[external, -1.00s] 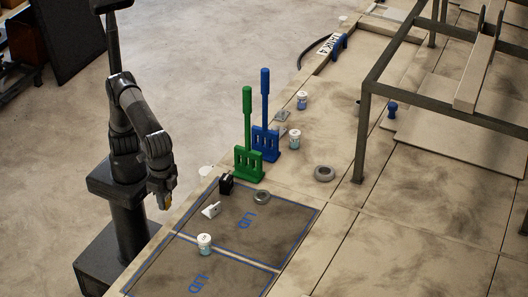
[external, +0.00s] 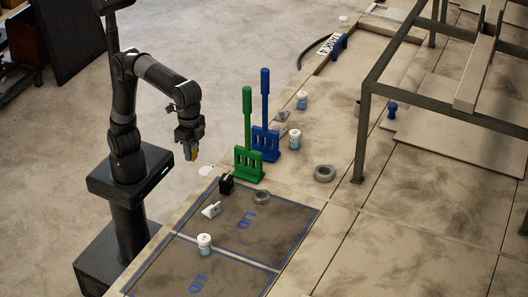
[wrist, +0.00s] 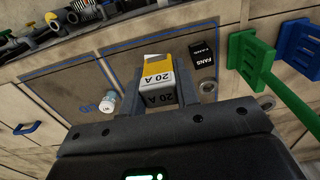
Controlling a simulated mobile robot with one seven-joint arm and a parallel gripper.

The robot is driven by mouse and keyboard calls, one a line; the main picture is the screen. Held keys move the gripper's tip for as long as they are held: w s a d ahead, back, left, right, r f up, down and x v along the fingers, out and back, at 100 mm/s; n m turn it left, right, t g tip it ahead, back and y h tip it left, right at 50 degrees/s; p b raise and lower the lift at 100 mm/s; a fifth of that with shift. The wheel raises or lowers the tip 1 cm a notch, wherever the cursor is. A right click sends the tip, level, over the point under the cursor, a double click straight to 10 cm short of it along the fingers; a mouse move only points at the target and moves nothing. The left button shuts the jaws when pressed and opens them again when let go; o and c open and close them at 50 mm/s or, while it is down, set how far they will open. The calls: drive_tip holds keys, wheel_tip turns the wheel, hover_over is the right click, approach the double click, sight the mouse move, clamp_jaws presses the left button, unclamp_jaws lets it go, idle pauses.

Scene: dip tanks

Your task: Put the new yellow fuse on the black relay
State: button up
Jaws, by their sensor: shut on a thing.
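My gripper (external: 189,150) is shut on the yellow fuse, which shows as a small yellow patch (external: 193,155) in the external view. In the wrist view, the fuse (wrist: 156,66) is a yellow and white block marked "20 A", held between the two fingers of my gripper (wrist: 157,92). The black relay (external: 226,184) is a small black box on the bench by the edge of a blue-outlined lid area. In the wrist view the relay (wrist: 203,54) reads "FANS" and lies right of the fuse. The held fuse is in the air, apart from the relay.
A green rack (external: 249,164) and a blue rack (external: 265,143) with tall handles stand behind the relay. A white part (external: 211,210), a grey ring (external: 262,198) and a white jar (external: 204,245) are near it. The lid area is otherwise mostly clear.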

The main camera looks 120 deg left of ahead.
hover_over(226, 177)
wheel_tip(226, 177, down, 6)
drive_tip(key=shift+d+f, duration=0.15)
drive_tip(key=shift+f, duration=2.1)
drive_tip(key=o, duration=1)
drive_tip(key=shift+f, duration=0.15)
drive_tip(key=shift+c, duration=0.2)
